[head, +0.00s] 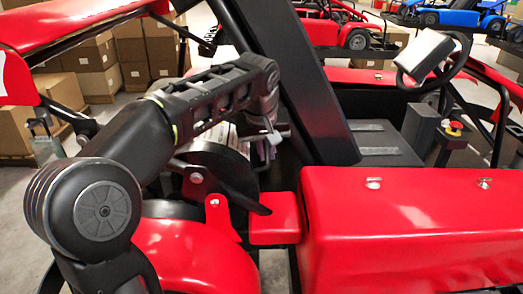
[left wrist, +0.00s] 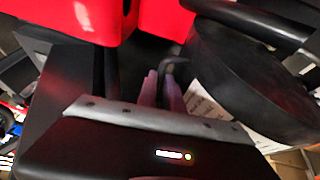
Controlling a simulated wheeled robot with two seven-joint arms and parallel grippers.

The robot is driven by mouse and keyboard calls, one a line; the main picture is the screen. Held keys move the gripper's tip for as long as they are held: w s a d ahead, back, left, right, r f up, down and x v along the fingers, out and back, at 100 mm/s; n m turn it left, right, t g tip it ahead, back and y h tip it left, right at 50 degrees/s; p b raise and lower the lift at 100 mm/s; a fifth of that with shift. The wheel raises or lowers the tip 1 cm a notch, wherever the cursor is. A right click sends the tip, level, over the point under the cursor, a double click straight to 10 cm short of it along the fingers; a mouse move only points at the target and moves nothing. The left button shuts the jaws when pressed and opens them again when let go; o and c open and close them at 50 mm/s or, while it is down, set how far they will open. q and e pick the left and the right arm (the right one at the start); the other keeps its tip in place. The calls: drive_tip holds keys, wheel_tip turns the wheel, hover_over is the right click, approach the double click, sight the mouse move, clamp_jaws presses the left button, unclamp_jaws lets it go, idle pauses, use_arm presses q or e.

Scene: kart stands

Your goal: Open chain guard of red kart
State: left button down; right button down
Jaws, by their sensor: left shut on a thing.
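The red kart fills the head view, with a long red side cover (head: 410,215) at the right and a red rounded cover (head: 195,255) at the lower left. My left gripper (head: 268,148) is over the kart, beside the slanted black post. In the left wrist view its pale fingers (left wrist: 163,88) are shut on a thin black bent part (left wrist: 174,66). I cannot tell whether that part belongs to the chain guard, nor which cover is the guard. A large black wheel-like part (left wrist: 255,85) is close to the right of the fingers. My right gripper is not in view.
The slanted black post (head: 290,80) stands just right of my gripper. A steering wheel (head: 435,60) and a red-and-yellow button (head: 453,128) are at the right. Cardboard boxes (head: 98,68) are stacked behind, and a blue kart (head: 455,14) stands far back.

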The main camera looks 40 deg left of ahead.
use_arm(q)
drive_tip(key=shift+w+d, duration=0.2)
drive_tip(key=shift+d, duration=0.3)
drive_tip(key=c, duration=1.7)
unclamp_jaws()
drive_tip(key=shift+w+d, duration=0.2)
drive_tip(key=shift+o, duration=1.1)
drive_tip(key=shift+s+a, duration=0.1)
drive_tip(key=shift+a, duration=0.1)
drive_tip(key=v, duration=0.7)
drive_tip(key=shift+s+r+b, duration=0.2)
drive_tip(key=shift+r+b, duration=0.1)
